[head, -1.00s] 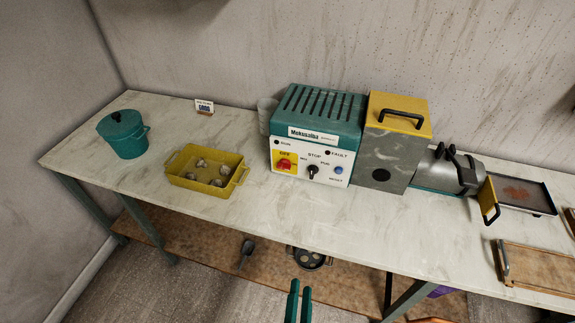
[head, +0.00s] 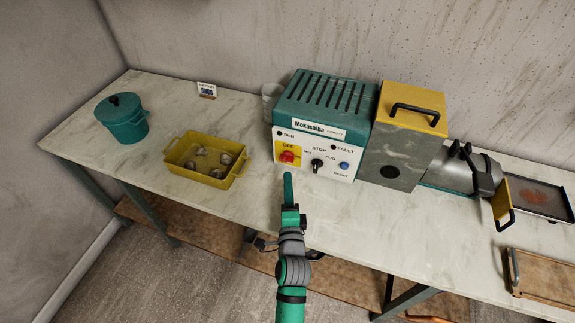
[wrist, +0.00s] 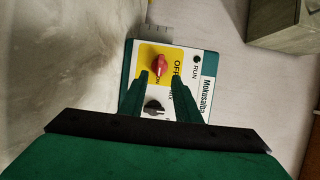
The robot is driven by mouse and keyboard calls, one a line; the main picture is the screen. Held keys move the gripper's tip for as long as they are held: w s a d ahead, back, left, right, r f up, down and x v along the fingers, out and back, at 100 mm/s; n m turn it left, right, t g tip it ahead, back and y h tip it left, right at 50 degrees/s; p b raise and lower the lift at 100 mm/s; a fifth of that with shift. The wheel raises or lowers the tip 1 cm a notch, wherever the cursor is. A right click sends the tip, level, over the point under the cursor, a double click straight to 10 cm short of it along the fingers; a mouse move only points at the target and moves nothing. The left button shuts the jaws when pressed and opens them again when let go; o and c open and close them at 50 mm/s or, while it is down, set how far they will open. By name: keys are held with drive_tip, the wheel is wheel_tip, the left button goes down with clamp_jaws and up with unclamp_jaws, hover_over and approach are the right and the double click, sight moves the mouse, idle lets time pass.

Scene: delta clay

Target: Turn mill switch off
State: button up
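The teal mill control box (head: 322,102) stands on the table with a white front panel. A red rotary switch (head: 287,157) sits on a yellow OFF plate at the panel's left; it also shows in the wrist view (wrist: 160,65). A black selector knob (head: 317,165) is beside it, also in the wrist view (wrist: 153,106). My gripper (head: 288,178) is in front of the panel, just below the red switch. In the wrist view my gripper (wrist: 159,78) has its fingers apart and empty, with the red switch just beyond the tips. No contact shows.
A yellow tray (head: 172,169) with several round pieces and a teal pot (head: 121,122) are to the left. A grey-yellow housing (head: 383,167) and a metal drum (head: 450,172) adjoin the box on the right. A blue reset button (head: 344,165) is on the panel.

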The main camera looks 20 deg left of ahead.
sight(287, 162)
drive_tip(key=x, duration=0.8)
clamp_jaws()
